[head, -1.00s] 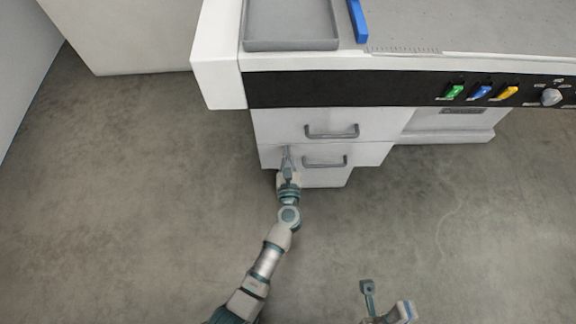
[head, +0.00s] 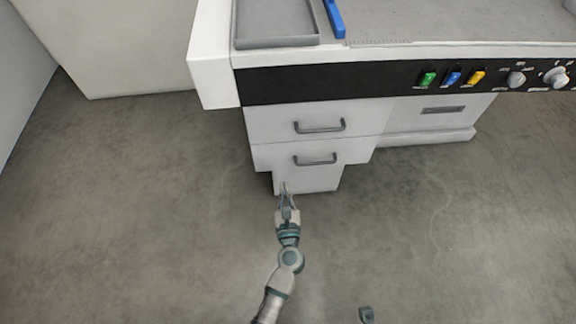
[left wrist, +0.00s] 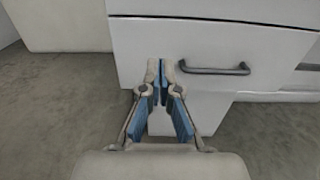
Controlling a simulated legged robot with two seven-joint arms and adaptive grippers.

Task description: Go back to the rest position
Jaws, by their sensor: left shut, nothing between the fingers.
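My left gripper (head: 285,188) is shut and empty in the head view, in front of the lower part of the white drawer cabinet. In the left wrist view the left gripper (left wrist: 161,66) points at the white drawer front (left wrist: 215,50), left of a grey drawer handle (left wrist: 213,69). Its fingertips are close together with nothing between them. I cannot tell the exact gap between the gripper and the cabinet.
The machine bench has an upper drawer handle (head: 320,126), a lower drawer handle (head: 315,160), a black control strip (head: 330,83) with coloured switches, a grey tray (head: 277,40) and a blue bar (head: 334,18). Grey floor (head: 150,220) is open to the left and front.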

